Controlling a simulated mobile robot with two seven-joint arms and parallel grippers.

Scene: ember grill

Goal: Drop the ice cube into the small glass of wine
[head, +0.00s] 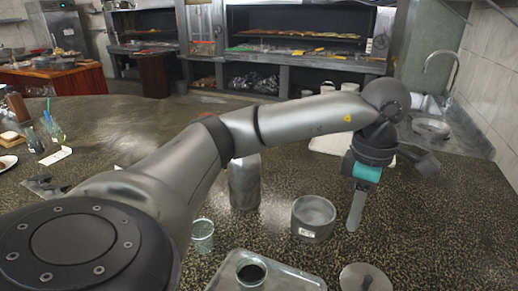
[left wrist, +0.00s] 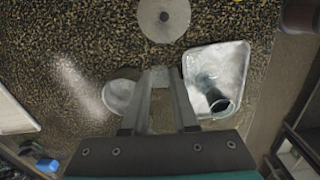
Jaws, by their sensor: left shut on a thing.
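My left gripper (head: 354,226) points down to the right of the grey metal pot (head: 313,217), above the counter. In the left wrist view its fingers (left wrist: 161,84) are shut on a small pale thing (left wrist: 160,77), likely the ice cube, between the tips. The cube cannot be made out in the head view. The small glass of wine (head: 251,271), dark inside, stands on a metal tray (head: 290,277) at the bottom of the head view. In the left wrist view the glass (left wrist: 214,97) is on the tray (left wrist: 234,57), right of the fingers. My right gripper is not in view.
A round lid (head: 365,280) lies on the counter right of the tray. A clear glass (head: 202,235) and a metal canister (head: 244,182) stand left of the pot. A sink (head: 432,128) is at the back right. The counter's right side is clear.

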